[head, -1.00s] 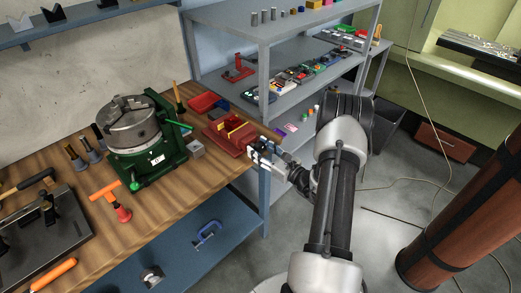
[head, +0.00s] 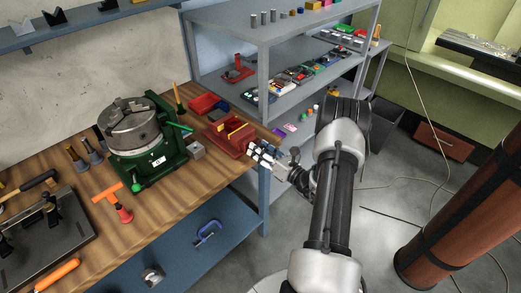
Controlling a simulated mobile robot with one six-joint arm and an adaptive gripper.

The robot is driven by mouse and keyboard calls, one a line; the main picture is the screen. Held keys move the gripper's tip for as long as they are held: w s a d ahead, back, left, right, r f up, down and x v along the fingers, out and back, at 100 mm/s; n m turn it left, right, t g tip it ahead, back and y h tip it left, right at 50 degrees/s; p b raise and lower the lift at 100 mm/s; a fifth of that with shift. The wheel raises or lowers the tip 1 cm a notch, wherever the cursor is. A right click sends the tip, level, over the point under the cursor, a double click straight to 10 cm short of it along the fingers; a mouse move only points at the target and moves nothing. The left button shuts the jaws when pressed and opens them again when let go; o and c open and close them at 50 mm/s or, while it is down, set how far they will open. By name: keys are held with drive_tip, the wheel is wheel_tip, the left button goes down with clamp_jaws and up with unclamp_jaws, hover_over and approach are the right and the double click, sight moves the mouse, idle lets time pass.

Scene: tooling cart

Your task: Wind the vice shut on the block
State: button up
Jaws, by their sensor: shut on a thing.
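The red vice (head: 224,139) stands on the wooden bench near its right end. A yellow piece (head: 237,131) shows at its jaws; whether the jaws touch it on both sides is too small to tell. My gripper (head: 254,149) is at the vice's right end, by the bench edge, reaching in from the right. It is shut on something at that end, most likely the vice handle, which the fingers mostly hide.
A green machine with a grey chuck (head: 130,125) stands left of the vice, with a small grey block (head: 196,150) between them. A red tray (head: 205,103) lies behind the vice. A grey shelf unit (head: 225,45) rises behind the bench.

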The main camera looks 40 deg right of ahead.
idle(0.4)
drive_tip(key=o, duration=1.1)
drive_tip(key=shift+c, duration=0.2)
drive_tip(key=s+d, duration=0.1)
drive_tip(key=s, duration=1.1)
